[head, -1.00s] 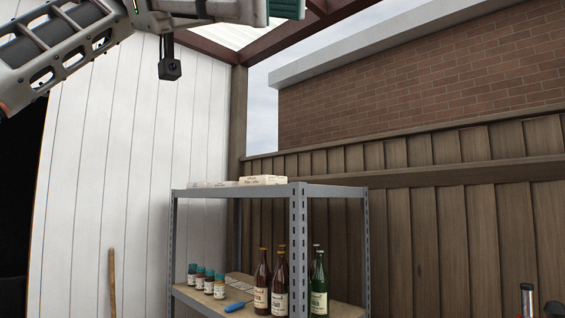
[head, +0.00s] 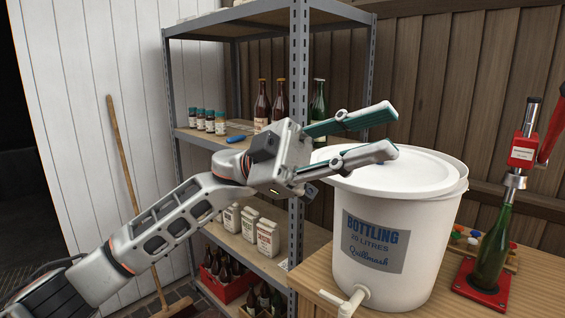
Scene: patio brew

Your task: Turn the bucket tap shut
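The white bottling bucket (head: 440,255) stands with its lid (head: 420,168) on, on a wooden worktop at the right. Its pale tap (head: 350,301) sticks out low on the front, near the picture's bottom edge. The tap's lower part is cut off, and I cannot tell its handle position. My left gripper (head: 390,131) is open and empty, its two teal-padded fingers pointing right. It appears in front of the bucket's upper left rim, well above the tap; I cannot tell whether it touches the lid. My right gripper is not in view.
A red bottle capper (head: 525,150) with a green bottle (head: 492,250) stands right of the bucket. A metal shelf (head: 297,120) with bottles, jars and cartons stands behind my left arm. A broom (head: 124,160) leans on the white wall. The worktop (head: 322,270) is bare near the tap.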

